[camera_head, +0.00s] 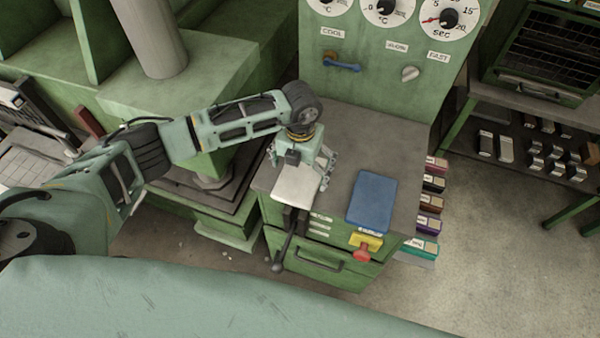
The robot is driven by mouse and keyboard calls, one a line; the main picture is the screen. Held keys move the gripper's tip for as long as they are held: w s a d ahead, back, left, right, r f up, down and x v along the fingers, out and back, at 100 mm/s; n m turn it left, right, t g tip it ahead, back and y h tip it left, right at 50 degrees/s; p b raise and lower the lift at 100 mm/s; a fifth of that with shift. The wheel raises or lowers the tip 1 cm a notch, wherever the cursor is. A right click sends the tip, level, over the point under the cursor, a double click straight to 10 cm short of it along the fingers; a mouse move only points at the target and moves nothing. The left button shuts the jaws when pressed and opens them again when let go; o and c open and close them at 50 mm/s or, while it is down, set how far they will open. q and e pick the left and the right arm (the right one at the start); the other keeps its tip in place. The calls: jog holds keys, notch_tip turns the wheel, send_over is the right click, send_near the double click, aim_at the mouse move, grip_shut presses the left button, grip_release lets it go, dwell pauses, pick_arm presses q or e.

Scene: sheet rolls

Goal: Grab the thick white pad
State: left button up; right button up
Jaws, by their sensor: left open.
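The thick white pad (296,187) lies flat on the grey top of the green machine, near its left front edge. My left gripper (302,178) is over the pad's far part, pointing down, with its fingers spread open. One finger shows at the pad's right side. The gripper hides part of the pad's far end. I cannot tell whether the fingers touch the pad. My right gripper is out of view.
A blue pad (371,201) lies to the right on the same grey top (375,140). A lever (286,246) and a red knob (362,254) stick out in front. The machine's dial panel (385,50) rises behind. Coloured boxes (429,204) stack on the right side.

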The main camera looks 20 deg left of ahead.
pick_arm(q)
jog(key=shift+f, duration=0.45)
jog(key=shift+c, duration=0.4)
jog(key=c, duration=0.9)
jog(key=shift+c, duration=0.5)
jog(key=shift+r, duration=0.15)
